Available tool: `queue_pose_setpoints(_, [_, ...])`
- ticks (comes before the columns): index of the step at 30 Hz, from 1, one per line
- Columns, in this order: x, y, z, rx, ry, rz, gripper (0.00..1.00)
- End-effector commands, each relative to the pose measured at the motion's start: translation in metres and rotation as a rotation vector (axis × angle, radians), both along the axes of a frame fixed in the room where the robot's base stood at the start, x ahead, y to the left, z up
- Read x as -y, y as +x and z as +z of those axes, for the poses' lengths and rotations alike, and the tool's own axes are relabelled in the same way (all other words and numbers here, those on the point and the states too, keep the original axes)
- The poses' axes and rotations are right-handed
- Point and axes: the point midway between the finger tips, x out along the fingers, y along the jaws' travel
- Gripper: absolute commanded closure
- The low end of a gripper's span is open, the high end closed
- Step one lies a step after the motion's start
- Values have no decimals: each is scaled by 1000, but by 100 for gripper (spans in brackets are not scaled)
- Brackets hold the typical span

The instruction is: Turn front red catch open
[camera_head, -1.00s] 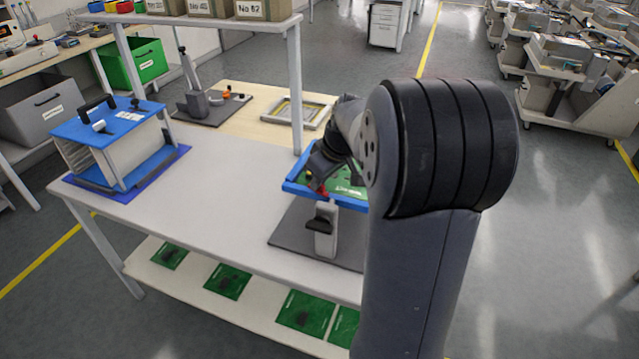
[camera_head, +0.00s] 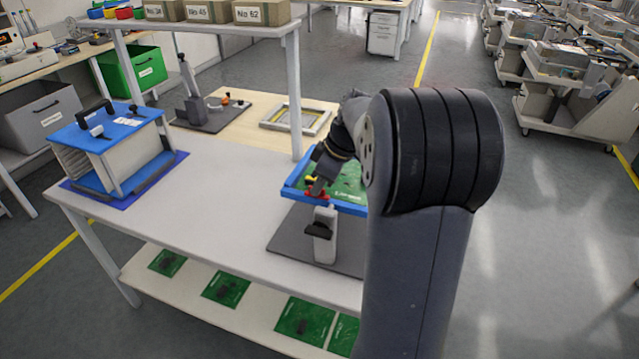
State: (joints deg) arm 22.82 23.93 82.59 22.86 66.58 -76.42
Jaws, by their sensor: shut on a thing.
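The front red catch (camera_head: 318,195) sits on the near side of the blue frame (camera_head: 345,206), which holds a green board (camera_head: 347,190). My gripper (camera_head: 315,190) comes down from the upper right and is shut on the red catch. The jaws cover part of the catch, so its exact angle is hard to read. The blue frame rests on a grey stand (camera_head: 324,238) with a black handle on a dark base plate. My arm hides the right side of the frame.
A blue-topped rack (camera_head: 110,125) stands at the table's left end. A dark fixture (camera_head: 205,110) and a grey frame (camera_head: 296,118) lie behind on a wooden surface. The white table (camera_head: 200,205) is clear between rack and stand. A table leg (camera_head: 295,90) rises behind.

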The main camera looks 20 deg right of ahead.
Motion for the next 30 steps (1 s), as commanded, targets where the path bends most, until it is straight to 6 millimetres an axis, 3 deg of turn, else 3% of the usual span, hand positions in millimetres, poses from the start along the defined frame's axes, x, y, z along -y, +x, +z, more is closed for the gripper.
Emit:
queue_pose_setpoints(5, [0, 0, 0, 0, -1, 2, 100])
queue_pose_setpoints(6, [0, 0, 0, 0, -1, 2, 90])
queue_pose_setpoints(13, [0, 0, 0, -1, -1, 0, 71])
queue_pose_setpoints(23, [2, -1, 5, 1, -1, 0, 70])
queue_pose_setpoints(30, [14, -12, 44, 4, -3, -2, 70])
